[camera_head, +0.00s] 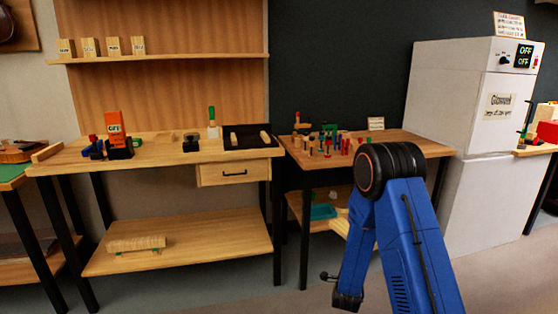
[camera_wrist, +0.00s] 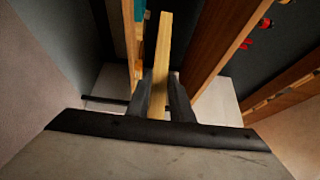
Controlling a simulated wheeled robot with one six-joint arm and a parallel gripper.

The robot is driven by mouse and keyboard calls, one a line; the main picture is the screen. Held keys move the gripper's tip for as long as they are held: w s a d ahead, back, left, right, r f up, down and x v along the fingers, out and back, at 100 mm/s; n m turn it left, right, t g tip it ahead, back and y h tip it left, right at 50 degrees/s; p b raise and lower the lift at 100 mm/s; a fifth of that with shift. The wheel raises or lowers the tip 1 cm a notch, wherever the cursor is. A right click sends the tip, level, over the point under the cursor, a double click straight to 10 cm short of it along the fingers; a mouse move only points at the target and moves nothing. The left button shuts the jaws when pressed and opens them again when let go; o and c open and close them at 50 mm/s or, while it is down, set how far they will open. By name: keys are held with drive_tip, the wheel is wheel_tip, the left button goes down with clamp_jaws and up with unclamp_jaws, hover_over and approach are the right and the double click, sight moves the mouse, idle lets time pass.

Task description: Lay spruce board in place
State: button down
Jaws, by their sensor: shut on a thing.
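In the wrist view my gripper (camera_wrist: 160,88) is shut on a long, narrow pale wooden board (camera_wrist: 163,45), seen nearly edge-on between the two dark fingers. It looks like the spruce board. The board stretches away from the fingers towards the top of the picture. In the head view my blue arm folds down in front of the right-hand bench, and neither my gripper nor the held board can be made out there.
In the wrist view, brown wooden panels flank the board closely. In the head view, a long workbench (camera_head: 170,157) stands left, a second bench (camera_head: 400,142) crowded with small coloured tools stands centre right, and a white cabinet (camera_head: 440,100) stands behind. Open floor lies in front.

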drive_tip(key=s+f+n+y, duration=0.1)
drive_tip(key=f+y, duration=0.1)
drive_tip(key=f, duration=0.4)
drive_tip(key=s+f+n+y, duration=0.2)
drive_tip(key=f+y, duration=0.1)
drive_tip(key=f, duration=0.4)
drive_tip(key=shift+s+t, duration=0.3)
drive_tip(key=shift+t, duration=0.1)
drive_tip(key=shift+f, duration=0.1)
drive_tip(key=shift+a, duration=0.1)
